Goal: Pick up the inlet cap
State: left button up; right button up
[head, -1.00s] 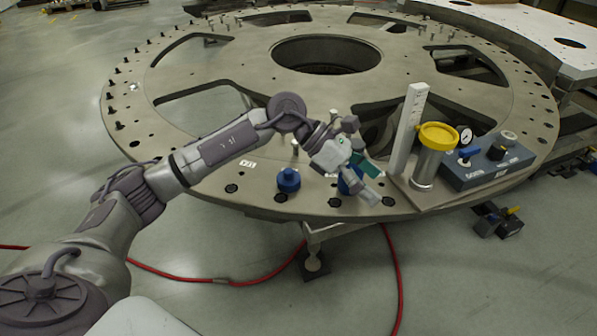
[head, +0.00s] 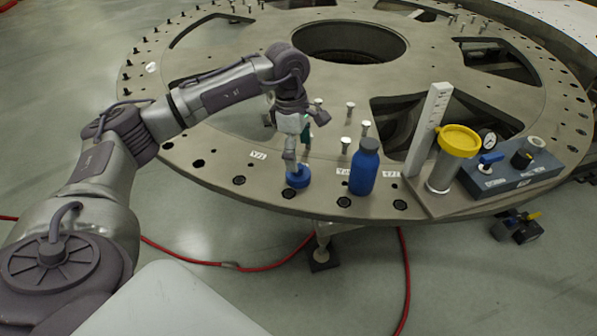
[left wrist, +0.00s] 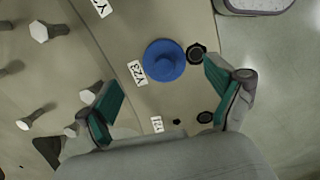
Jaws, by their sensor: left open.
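The inlet cap appears to be the round blue cap with a small raised knob (head: 298,178), lying on the turret plate (head: 222,160) near its front edge. In the left wrist view the blue cap (left wrist: 164,60) sits beside the Y23 label, just beyond and between the two fingers. My left gripper (head: 291,158) is above the cap, pointing down, and hides part of it. In the left wrist view the left gripper (left wrist: 160,76) is open with its teal pads wide apart and nothing between them. I cannot tell whether it touches the cap. My right gripper is not in view.
A blue bottle (head: 364,170) stands close to the right of the cap. Farther right are a white upright scale (head: 428,128), a yellow-topped cylinder (head: 441,170) and a gauge box (head: 512,172). Several bolts (head: 346,143) stand behind. The plate left of the cap is mostly clear.

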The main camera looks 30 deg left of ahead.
aim_at(298, 173)
pick_arm(q)
jog(key=f, duration=0.2)
jog(key=f+p, duration=0.1)
jog(key=f, duration=0.1)
jog(key=shift+s+f, duration=0.2)
jog(key=shift+f, duration=0.6)
jog(key=shift+c, duration=0.3)
jog(key=c, duration=0.9)
